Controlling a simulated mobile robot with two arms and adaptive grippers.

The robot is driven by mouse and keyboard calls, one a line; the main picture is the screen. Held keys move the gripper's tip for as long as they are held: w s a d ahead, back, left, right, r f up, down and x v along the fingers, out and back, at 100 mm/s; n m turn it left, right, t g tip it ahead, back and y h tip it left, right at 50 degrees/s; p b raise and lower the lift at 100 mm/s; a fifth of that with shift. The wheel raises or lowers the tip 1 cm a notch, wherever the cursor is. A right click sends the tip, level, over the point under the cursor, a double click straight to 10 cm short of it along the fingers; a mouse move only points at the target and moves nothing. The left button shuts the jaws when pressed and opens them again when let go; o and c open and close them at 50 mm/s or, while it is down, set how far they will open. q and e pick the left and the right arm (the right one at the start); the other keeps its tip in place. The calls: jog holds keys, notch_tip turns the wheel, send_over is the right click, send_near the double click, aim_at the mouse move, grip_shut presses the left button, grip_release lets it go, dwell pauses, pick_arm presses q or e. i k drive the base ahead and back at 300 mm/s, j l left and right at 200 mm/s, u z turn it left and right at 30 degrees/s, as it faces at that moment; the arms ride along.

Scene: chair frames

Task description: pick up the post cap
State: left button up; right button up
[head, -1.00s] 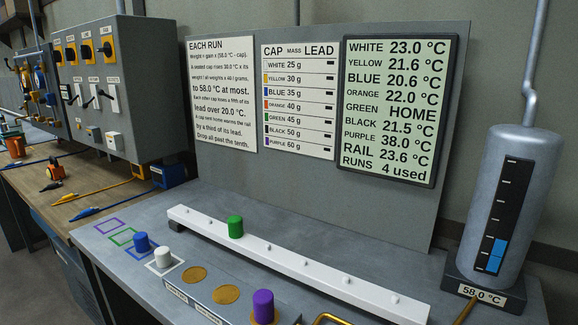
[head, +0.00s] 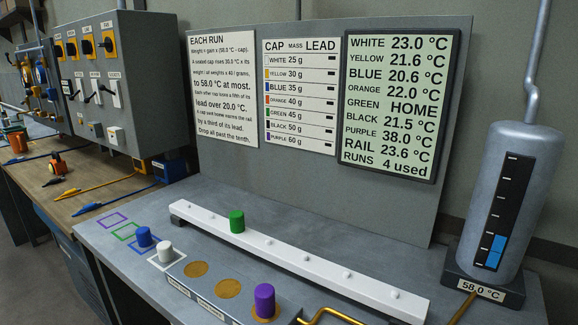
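A purple cap (head: 264,300) stands upright on a round orange-brown pad on the low grey box at the front edge of the bench. A green cap (head: 237,221) stands on the white rail (head: 320,262) near its left end. A blue cap (head: 144,237) and a white cap (head: 165,251) stand to the left; the white one is in a white outlined square. Which of these the task calls the post cap is not marked in the picture. Neither of my grippers shows in the head view.
Two bare round pads (head: 228,288) lie left of the purple cap. Empty purple and green outlines (head: 112,220) are at the bench's left. A brass pipe (head: 335,314) bends close right of the purple cap. A grey cylinder (head: 510,205) stands at the right; boards rise behind.

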aim_at(265, 294)
jog(key=k+u, duration=0.2)
jog(key=u, duration=0.2)
jog(key=k+u, duration=0.35)
jog(key=k+j+u, duration=0.1)
jog(key=u, duration=0.3)
